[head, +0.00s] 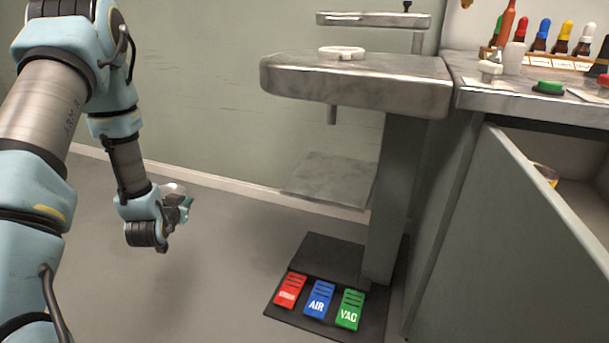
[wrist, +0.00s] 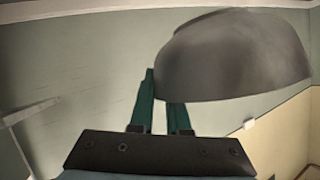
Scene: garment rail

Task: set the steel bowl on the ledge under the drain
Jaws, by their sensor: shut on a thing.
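The steel bowl (wrist: 235,60) is large in the wrist view, upright, with its rounded side toward the camera. My gripper (wrist: 160,90) is shut on it, the green fingers meeting the bowl's left part. In the head view my gripper (head: 182,208) is at the left, in the air above the floor, and the bowl (head: 174,188) is mostly hidden by it. The ledge (head: 328,178) is a thin grey slab low against the stand. The drain (head: 331,114) is a short pipe under the steel table top, above the ledge. The bowl is apart from the ledge, to its left.
The steel table top (head: 360,78) overhangs the ledge. Red, blue and green pedals (head: 318,299) sit on a dark base below. An open drawer (head: 545,190) is at the right. Floor between my gripper and the ledge is clear.

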